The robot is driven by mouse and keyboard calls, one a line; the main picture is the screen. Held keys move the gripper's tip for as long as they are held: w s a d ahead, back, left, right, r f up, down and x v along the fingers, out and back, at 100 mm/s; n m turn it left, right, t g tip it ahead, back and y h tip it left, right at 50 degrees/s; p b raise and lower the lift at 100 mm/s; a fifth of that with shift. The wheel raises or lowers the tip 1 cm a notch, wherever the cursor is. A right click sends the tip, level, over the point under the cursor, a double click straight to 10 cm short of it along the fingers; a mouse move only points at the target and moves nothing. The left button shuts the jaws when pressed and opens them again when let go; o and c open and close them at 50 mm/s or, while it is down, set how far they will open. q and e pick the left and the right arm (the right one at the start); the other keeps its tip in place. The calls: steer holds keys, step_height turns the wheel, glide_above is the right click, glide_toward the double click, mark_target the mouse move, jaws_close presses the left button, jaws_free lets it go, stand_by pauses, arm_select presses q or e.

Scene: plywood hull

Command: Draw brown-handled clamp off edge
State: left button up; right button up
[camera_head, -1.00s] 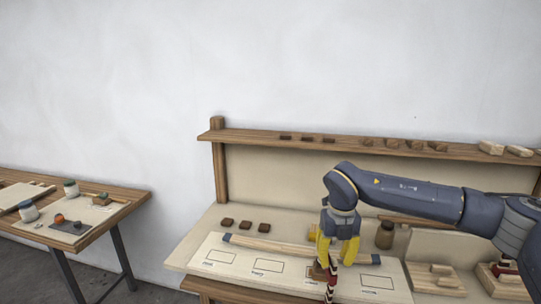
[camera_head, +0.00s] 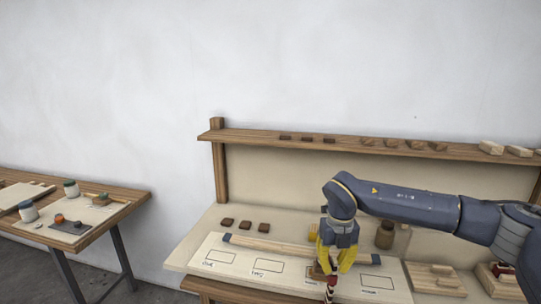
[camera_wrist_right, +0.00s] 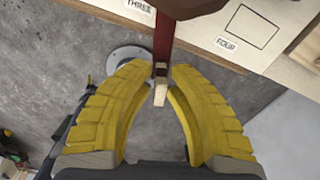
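The brown-handled clamp (camera_head: 329,292) sits at the front edge of the workbench (camera_head: 222,288), near the third labelled outline. Its dark red bar also shows in the right wrist view (camera_wrist_right: 164,42), with a brown part at the top and a small pale metal end. My right gripper (camera_head: 329,268) has yellow fingers pointing down at the clamp. The fingers hide part of the clamp in the head view. My left gripper is not in view.
A long wooden strip (camera_head: 268,245) with dark ends lies behind the clamp on a pale board with labelled outlines. A brown jar (camera_head: 385,236) and several small brown blocks stand farther back. A shelf (camera_head: 345,143) runs above. A side table (camera_head: 125,198) is at left.

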jaws_close()
steer(key=shift+s, duration=0.15)
steer(key=shift+s+a+r, duration=0.1)
steer(key=shift+s+a, duration=0.1)
steer(key=shift+s, duration=0.5)
steer(key=shift+s+a+f, duration=0.1)
steer(key=shift+s+a, duration=0.05)
steer(key=shift+s, duration=0.6)
steer(key=shift+s+a+r, duration=0.1)
steer(key=shift+s+a, duration=0.1)
steer(key=shift+s, duration=0.5)
steer(key=shift+s+a, duration=0.15)
steer(key=shift+s, duration=0.25)
steer(key=shift+s+a+r, duration=0.1)
steer(key=shift+s+a, duration=0.2)
steer(key=shift+s, duration=0.7)
steer(key=shift+s+a, duration=0.25)
steer(key=shift+s, duration=0.85)
steer(key=shift+w+a+r, duration=0.1)
steer(key=shift+w+a, duration=0.2)
steer(key=shift+a, duration=0.35)
